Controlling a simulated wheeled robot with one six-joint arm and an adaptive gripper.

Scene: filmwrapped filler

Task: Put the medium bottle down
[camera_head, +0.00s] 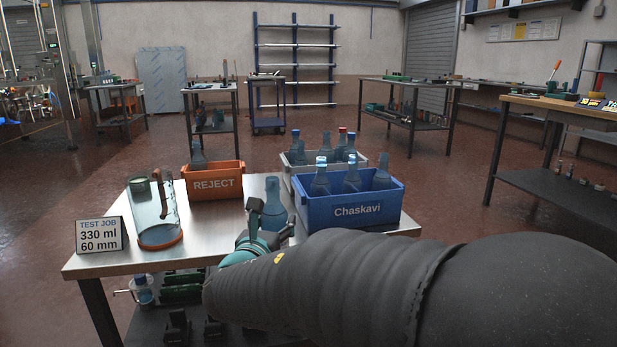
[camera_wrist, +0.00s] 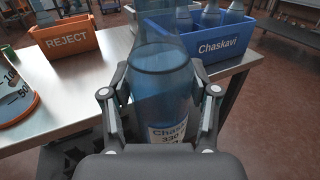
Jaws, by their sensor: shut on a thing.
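A blue bottle (camera_head: 273,206) stands upright between the fingers of my gripper (camera_head: 268,222) in the head view. In the wrist view the bottle (camera_wrist: 162,85) fills the middle, with a white label reading "Chaskavi 330". My gripper (camera_wrist: 160,100) is shut on its body, one finger on each side.
The blue Chaskavi crate (camera_head: 348,210) holds several bottles, with a grey crate (camera_head: 286,172) behind it. An orange REJECT bin (camera_head: 213,184) holds a bottle. A clear measuring cylinder (camera_head: 155,213) and a TEST JOB sign (camera_head: 101,234) stand at left. Bare tabletop lies between cylinder and gripper.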

